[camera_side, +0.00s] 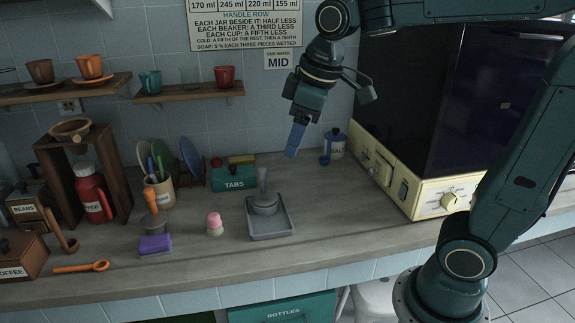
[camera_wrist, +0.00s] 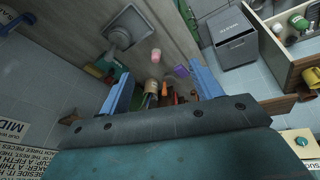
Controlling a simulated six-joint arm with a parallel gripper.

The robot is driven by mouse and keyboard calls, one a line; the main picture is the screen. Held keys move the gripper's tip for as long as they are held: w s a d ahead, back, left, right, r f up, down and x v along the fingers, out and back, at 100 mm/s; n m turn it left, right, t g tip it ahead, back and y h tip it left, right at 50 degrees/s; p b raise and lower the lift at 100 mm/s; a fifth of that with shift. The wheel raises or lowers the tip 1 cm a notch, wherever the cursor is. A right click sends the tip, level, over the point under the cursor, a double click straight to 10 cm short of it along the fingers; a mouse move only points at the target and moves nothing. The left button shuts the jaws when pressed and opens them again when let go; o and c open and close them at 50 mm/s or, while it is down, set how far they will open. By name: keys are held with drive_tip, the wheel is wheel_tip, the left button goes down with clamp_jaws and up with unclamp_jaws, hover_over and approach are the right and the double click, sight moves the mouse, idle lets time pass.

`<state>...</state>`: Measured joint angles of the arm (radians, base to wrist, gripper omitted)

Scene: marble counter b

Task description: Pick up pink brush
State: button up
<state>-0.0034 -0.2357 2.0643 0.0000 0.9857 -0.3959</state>
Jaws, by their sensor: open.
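A small pink-topped piece with a pale lower part (camera_side: 214,224) stands upright on the counter, left of the grey tray; it is the only pink thing I see, and whether it is a brush is hard to tell. It also shows in the wrist view (camera_wrist: 156,55), between and beyond my fingertips. My gripper (camera_side: 292,154) hangs high above the counter, behind and to the right of the pink piece, well apart from it. In the wrist view my gripper (camera_wrist: 160,68) has its two blue fingers spread wide, with nothing held between them.
A grey tray (camera_side: 286,229) holds a grey long-handled tool (camera_side: 263,203). A purple sponge (camera_side: 155,244), an orange-handled tool (camera_side: 152,203) and a holder of utensils (camera_side: 160,192) stand left. A green TABS box (camera_side: 234,181) is behind. The yellow-fronted appliance (camera_side: 435,198) blocks the right.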

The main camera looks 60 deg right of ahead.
drive_tip(key=w+f+n+g, duration=0.1)
drive_tip(key=w+f+n, duration=0.1)
drive_tip(key=w, duration=0.6)
drive_tip(key=n+g, duration=0.3)
drive_tip(key=n, duration=0.4)
hover_over(213, 215)
wheel_tip(213, 215, down, 17)
drive_tip(key=shift+r, duration=0.2)
drive_tip(key=shift+f, duration=0.1)
drive_tip(key=shift+f, duration=4.2)
drive_tip(key=shift+f, duration=2.6)
